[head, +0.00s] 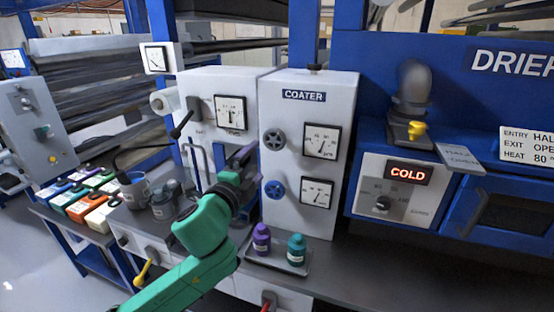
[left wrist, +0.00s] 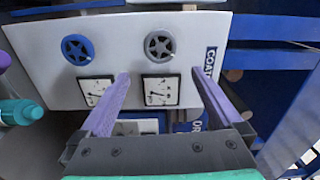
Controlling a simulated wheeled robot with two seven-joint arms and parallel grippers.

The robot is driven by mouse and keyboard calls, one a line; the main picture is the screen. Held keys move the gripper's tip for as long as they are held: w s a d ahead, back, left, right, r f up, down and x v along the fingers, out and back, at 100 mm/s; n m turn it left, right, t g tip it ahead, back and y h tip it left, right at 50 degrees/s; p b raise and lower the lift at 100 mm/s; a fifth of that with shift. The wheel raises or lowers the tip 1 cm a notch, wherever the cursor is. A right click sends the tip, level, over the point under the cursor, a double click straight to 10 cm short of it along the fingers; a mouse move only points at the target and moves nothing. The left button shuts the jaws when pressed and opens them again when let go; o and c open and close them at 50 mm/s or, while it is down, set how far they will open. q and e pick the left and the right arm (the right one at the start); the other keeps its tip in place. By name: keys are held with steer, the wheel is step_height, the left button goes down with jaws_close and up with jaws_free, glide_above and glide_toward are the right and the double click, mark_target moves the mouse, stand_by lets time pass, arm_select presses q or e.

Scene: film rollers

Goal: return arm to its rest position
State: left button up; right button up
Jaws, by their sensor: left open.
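My left arm, teal, reaches up from the bottom of the head view. Its gripper (head: 243,158) is raised in front of the white coater cabinet (head: 332,92), near the cabinet's left edge. In the left wrist view the two purple fingers of the gripper (left wrist: 160,75) stand wide apart with nothing held between them. The cabinet front fills much of that view, with a blue handwheel (left wrist: 77,50), a grey handwheel (left wrist: 160,46) and two dial gauges. I cannot tell how far the fingertips are from the cabinet. My right gripper is not in view.
A purple bottle (head: 261,239) and a teal bottle (head: 296,249) stand on a small tray below the arm's right side. A side table holds several coloured boxes (head: 84,208). The blue drier (head: 500,60), with a lit COLD display, is at right.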

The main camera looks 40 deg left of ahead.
arm_select(q)
steer(key=s+d+f+n+g+h, duration=0.1)
steer(key=s+d+f+n+g, duration=0.2)
steer(key=f, duration=0.8)
steer(key=s+f+n+g+h, duration=0.15)
steer(key=f+n+g, duration=0.35)
steer(key=f, duration=0.6)
steer(key=s+d+f+n+g+h, duration=0.3)
steer(key=s+d+f+g+h, duration=0.15)
steer(key=s+d+f, duration=0.6)
step_height(320, 180, down, 22)
steer(key=d+g+y, duration=0.1)
steer(key=d+g, duration=0.1)
steer(key=s+a+f+g, duration=0.1)
steer(key=s+a+f, duration=0.1)
steer(key=s+f, duration=1.3)
steer(key=s, duration=0.3)
steer(key=shift+a+f, duration=0.3)
